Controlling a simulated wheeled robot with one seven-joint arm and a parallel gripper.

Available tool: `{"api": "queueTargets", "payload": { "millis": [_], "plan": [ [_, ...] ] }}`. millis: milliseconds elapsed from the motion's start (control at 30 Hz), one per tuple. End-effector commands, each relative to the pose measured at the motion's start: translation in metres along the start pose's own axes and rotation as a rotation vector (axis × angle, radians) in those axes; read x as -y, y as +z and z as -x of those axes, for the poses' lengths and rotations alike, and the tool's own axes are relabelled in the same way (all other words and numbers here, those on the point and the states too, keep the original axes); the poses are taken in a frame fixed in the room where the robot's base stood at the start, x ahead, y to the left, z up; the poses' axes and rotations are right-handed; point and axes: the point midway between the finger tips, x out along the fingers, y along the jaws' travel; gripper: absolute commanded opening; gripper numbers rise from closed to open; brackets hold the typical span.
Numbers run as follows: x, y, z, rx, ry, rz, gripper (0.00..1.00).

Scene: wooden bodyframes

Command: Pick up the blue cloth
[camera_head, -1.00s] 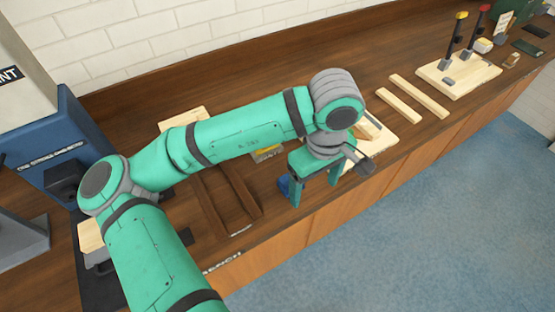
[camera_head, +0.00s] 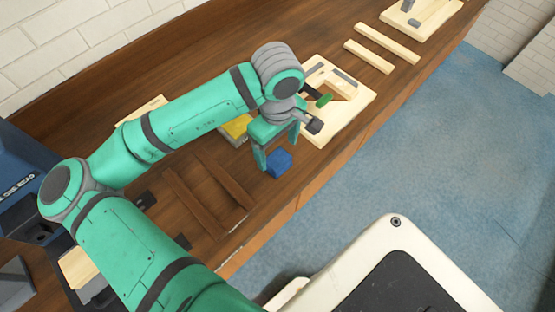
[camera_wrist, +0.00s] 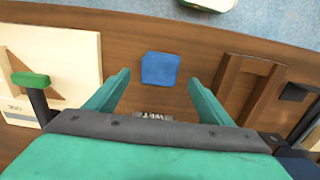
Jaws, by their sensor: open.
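The blue cloth (camera_head: 279,163) is a small folded square lying on the wooden bench near its front edge. It also shows in the wrist view (camera_wrist: 160,69), flat on the wood just beyond the fingertips and roughly centred between them. My gripper (camera_head: 281,158) is open and empty, with its two teal fingers pointing down at the bench. In the wrist view its fingers (camera_wrist: 160,75) spread to either side of the cloth, and I see no contact with it.
A pale wooden board (camera_head: 353,92) with a green-handled tool (camera_head: 324,100) lies right of the gripper. Dark wooden strips (camera_head: 222,180) lie to the left. A yellow item (camera_head: 237,127) sits behind. The bench's front edge drops to a blue floor (camera_head: 440,130).

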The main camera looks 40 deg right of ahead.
Motion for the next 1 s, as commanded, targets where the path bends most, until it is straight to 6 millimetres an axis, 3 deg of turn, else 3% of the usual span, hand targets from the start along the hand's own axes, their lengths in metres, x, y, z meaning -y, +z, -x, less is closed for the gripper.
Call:
{"api": "queueTargets", "payload": {
  "millis": [333,667,867,1000],
  "plan": [
    [0.001,0.002,-0.043,0.002,-0.001,0.000,0.75],
    [0.001,0.002,-0.050,0.001,-0.001,0.000,0.75],
    [0.001,0.002,-0.050,0.001,-0.001,0.000,0.31],
    [0.001,0.002,-0.050,0.001,-0.001,0.000,0.31]
  ]
}}
